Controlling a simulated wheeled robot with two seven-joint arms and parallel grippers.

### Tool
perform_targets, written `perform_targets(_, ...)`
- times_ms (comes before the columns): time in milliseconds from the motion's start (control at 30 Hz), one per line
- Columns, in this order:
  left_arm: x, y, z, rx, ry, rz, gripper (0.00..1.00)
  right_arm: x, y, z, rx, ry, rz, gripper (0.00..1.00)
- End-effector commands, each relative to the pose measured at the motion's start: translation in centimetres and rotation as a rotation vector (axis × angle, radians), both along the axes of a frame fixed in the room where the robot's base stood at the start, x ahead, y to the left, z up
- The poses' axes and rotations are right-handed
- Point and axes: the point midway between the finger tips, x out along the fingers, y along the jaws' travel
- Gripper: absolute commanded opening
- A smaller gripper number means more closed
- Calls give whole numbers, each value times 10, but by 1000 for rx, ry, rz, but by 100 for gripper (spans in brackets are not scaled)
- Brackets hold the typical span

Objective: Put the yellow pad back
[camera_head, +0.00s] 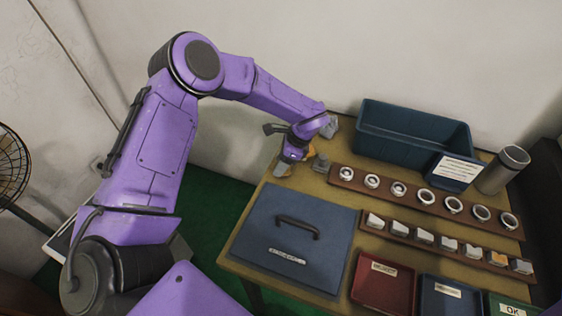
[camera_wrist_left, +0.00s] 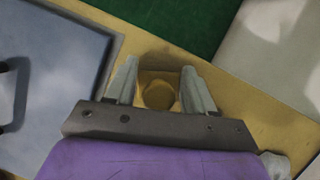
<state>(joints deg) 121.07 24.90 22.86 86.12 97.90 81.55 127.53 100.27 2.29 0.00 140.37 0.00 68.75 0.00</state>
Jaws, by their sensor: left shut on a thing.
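My left gripper (camera_head: 283,166) is over the table's far left corner, beyond the blue lidded panel. In the left wrist view its two grey fingers (camera_wrist_left: 160,72) stand either side of a dull yellow piece with a round face, which I take for the yellow pad (camera_wrist_left: 158,95). The gripper is shut on it. In the head view the held piece is mostly hidden by the gripper. A small orange-yellow piece (camera_head: 497,258) sits among grey-white ones in the front wooden rack (camera_head: 410,241). My right gripper is not in view.
A back rack (camera_head: 385,194) holds several rings. A blue bin (camera_head: 365,143) with a label and a grey cylinder (camera_head: 503,170) stand behind it. A blue panel with a handle (camera_head: 253,230) lies at left. Red (camera_head: 383,292), blue (camera_head: 450,307) and green trays line the front.

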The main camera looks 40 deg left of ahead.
Motion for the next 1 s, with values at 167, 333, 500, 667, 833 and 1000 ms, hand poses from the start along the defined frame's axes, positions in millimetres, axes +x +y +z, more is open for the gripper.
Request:
perform_targets(167, 0, 0, 0, 0, 0, 0, 79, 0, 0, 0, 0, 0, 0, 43)
perform_targets(333, 0, 0, 0, 0, 0, 0, 79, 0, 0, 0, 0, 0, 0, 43)
perform_targets(500, 3, -4, 12, 0, -4, 0, 79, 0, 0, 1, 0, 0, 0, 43)
perform_targets(667, 13, -17, 49, 0, -6, 0, 79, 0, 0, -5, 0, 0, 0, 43)
perform_targets(833, 21, -31, 87, 0, -4, 1, 79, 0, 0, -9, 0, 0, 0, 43)
perform_targets(1000, 26, -39, 109, 1, -1, 1, 79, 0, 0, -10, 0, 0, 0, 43)
